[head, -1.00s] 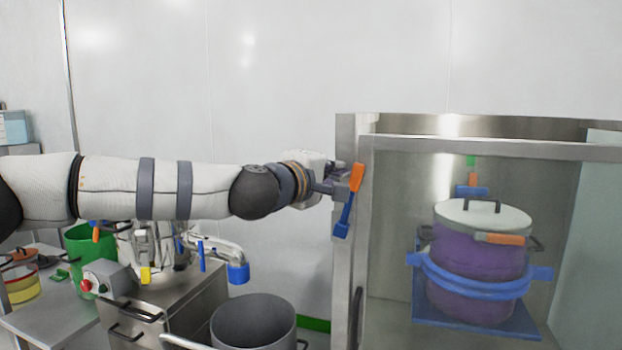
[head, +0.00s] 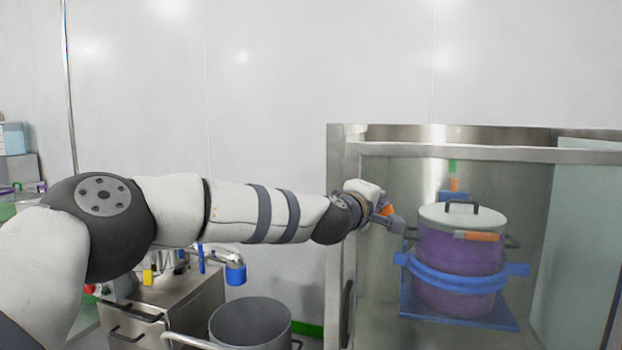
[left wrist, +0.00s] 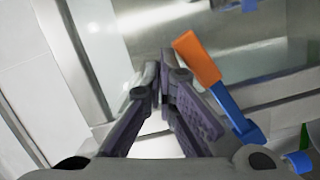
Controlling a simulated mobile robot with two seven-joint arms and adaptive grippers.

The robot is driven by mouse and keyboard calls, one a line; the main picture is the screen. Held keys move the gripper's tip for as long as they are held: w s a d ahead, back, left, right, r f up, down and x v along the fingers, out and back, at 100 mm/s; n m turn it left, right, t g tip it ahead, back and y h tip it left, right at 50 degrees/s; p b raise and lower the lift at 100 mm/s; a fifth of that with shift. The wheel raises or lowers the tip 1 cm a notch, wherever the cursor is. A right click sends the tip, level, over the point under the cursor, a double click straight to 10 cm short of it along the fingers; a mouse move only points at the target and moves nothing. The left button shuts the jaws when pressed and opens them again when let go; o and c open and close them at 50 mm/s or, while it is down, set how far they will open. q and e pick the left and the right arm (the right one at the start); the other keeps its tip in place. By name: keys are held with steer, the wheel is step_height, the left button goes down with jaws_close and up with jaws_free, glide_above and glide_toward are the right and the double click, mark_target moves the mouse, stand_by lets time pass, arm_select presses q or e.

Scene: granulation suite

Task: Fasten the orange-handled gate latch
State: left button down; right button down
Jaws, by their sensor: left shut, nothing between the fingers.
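The latch's orange handle (head: 387,209) shows in the head view in front of the gate frame, partly hidden by my left gripper (head: 397,224). In the left wrist view the orange handle (left wrist: 197,58) slants, with the blue latch arm (left wrist: 233,110) running down right from it. My left gripper (left wrist: 160,88) has its fingers together and empty, just left of the handle. I cannot tell whether a finger touches it. Most of the blue arm is hidden in the head view. My right gripper is in neither view.
A metal-framed enclosure (head: 440,152) stands at right, with a lidded purple pot (head: 452,248) in a blue ring holder inside. A grey open vessel (head: 250,322) and a steel cabinet (head: 165,310) stand low at left centre. The wall behind is bare.

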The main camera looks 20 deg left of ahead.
mark_target(387, 209)
arm_select(q)
steer(key=d+f, duration=0.1)
steer(key=f+m, duration=0.1)
steer(key=shift+d+f, duration=0.35)
steer(key=shift+d, duration=0.05)
steer(key=shift+d+f, duration=0.25)
steer(key=shift+f, duration=0.55)
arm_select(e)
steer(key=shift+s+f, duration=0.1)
